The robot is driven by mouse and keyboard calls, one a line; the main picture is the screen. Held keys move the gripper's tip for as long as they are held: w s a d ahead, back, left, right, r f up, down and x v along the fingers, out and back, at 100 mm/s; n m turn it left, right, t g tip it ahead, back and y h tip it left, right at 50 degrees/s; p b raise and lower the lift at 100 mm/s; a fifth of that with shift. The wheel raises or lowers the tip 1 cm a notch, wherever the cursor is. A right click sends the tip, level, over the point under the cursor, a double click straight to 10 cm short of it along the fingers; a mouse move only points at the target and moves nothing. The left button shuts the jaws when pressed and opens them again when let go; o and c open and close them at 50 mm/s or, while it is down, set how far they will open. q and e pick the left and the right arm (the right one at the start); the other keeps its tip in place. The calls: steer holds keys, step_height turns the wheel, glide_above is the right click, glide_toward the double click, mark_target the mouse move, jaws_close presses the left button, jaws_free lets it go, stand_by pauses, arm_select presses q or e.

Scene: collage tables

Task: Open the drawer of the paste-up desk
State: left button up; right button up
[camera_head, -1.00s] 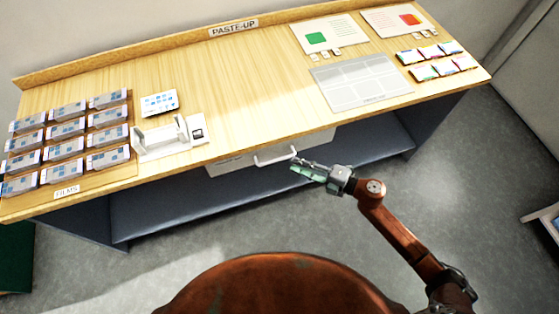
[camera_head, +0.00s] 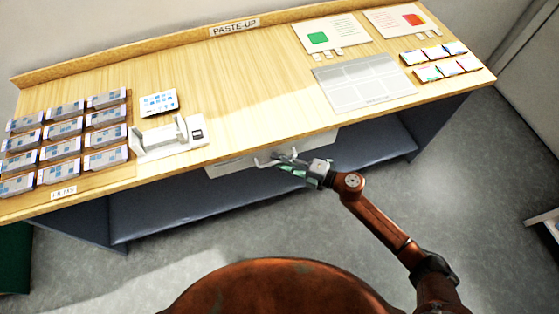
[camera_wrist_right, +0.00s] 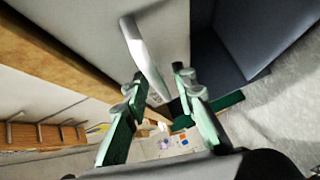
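The paste-up desk (camera_head: 235,100) has a wooden top and a pale grey drawer (camera_head: 228,168) under its front edge. The drawer looks closed. Its light bar handle (camera_head: 262,161) also shows in the right wrist view (camera_wrist_right: 143,52). My right gripper (camera_head: 284,162) is at the right part of the handle. In the right wrist view its green fingers (camera_wrist_right: 158,76) are apart, with one end of the handle reaching between them; I see no clear contact. The gripper hides part of the handle in the head view. My left gripper is not in view.
Film packs (camera_head: 62,146) and a white device (camera_head: 168,138) stand on the desk's left side. A grey layout sheet (camera_head: 362,82), cards and small packs (camera_head: 446,68) lie on the right. A dark lower shelf (camera_head: 190,196) runs beneath the drawer. The floor in front is clear.

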jaws_close()
steer(key=shift+s, duration=0.1)
stand_by(0.5)
